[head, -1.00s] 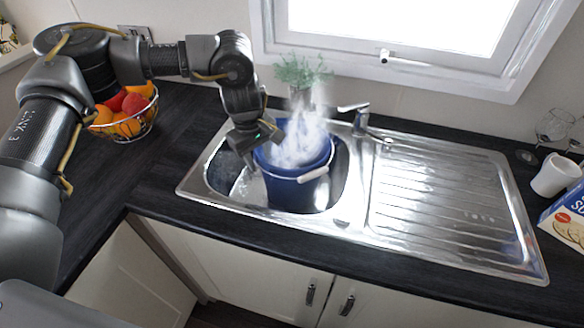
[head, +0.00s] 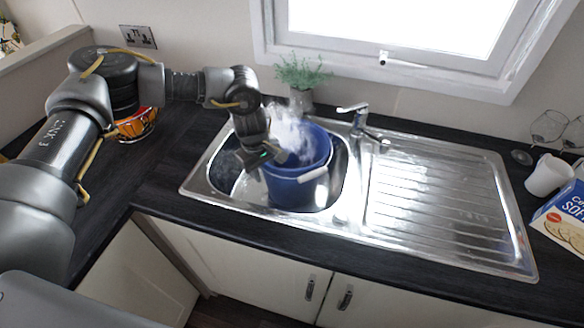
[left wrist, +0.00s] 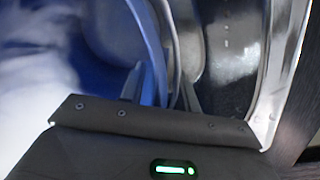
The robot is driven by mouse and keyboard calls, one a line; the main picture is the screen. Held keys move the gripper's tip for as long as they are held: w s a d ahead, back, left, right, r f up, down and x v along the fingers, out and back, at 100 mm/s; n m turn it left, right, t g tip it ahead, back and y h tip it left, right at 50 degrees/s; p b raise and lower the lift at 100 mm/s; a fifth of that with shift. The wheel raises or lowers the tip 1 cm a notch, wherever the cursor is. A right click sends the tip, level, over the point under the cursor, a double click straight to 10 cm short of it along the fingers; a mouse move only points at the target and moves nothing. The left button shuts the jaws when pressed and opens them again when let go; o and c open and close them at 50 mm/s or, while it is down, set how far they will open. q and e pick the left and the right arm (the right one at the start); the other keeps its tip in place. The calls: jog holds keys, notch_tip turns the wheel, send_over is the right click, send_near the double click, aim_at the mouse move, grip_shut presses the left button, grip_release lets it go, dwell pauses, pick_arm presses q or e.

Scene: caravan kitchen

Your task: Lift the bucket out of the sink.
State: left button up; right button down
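The blue bucket (head: 295,188) stands in the sink basin (head: 222,170), with white steam over its open top. Its pale handle grip (head: 314,174) hangs on the front right side. My left gripper (head: 268,158) is at the left part of the bucket's rim. In the left wrist view, the fingers of my left gripper (left wrist: 162,88) lie on either side of the bucket's blue wall (left wrist: 150,35), with no clear gap, so it looks shut on the rim. The exact contact is partly hidden. My right gripper is not in view.
The tap (head: 360,122) stands close behind the bucket, right of a potted plant (head: 301,85). The ribbed drainer (head: 440,210) is clear. A fruit bowl (head: 138,130) is behind my left arm.

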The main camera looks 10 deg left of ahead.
pick_arm(q)
grip_shut()
dwell(1.1)
jog(key=shift+w+d+r, duration=0.1)
jog(key=shift+w+r, duration=0.05)
jog(key=shift+r, duration=0.05)
